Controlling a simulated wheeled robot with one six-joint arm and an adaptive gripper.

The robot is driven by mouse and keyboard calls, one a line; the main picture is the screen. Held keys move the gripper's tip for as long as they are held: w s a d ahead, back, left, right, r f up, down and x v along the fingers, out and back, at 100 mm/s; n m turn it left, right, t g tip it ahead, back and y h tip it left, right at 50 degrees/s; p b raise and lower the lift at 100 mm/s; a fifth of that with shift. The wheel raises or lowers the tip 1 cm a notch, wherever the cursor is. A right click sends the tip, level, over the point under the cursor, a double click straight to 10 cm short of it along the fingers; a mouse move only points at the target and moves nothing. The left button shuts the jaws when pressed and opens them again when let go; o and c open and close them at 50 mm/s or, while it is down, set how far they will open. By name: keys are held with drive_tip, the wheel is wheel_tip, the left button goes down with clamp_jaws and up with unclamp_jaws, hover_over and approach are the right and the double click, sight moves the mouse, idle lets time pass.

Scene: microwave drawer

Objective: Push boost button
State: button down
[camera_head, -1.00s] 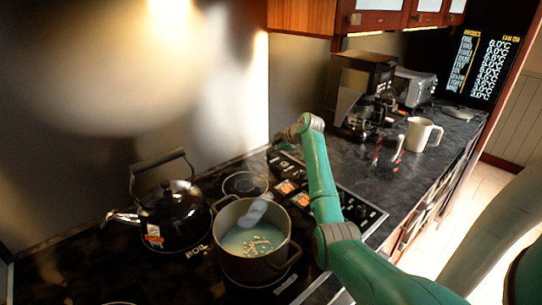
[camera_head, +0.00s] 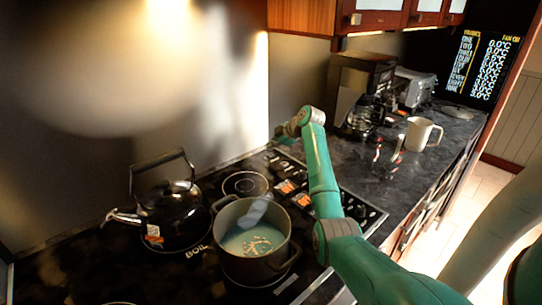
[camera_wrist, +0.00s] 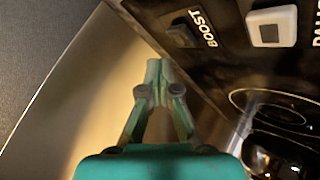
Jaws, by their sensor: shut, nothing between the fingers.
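The boost button (camera_wrist: 182,36) is a dark block beside the white word BOOST on the black control panel (camera_wrist: 235,62) in the wrist view. My gripper (camera_wrist: 157,66) is shut and empty, its fingertips together just below and left of the button in that picture. A gap shows between them in the picture; I cannot tell the height above the panel. In the head view my gripper (camera_head: 277,137) is small and partly hidden by my wrist, at the panel's far end near the wall.
A white button (camera_wrist: 271,27) sits right of the boost label. A pot (camera_head: 253,255) with pale liquid and a black kettle (camera_head: 172,210) stand on the hob. A coffee maker (camera_head: 362,95) and a white mug (camera_head: 420,134) stand on the counter to the right.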

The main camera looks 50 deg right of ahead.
sight(272, 156)
drive_tip(key=shift+r, duration=2.45)
drive_tip(key=shift+s+f, duration=0.1)
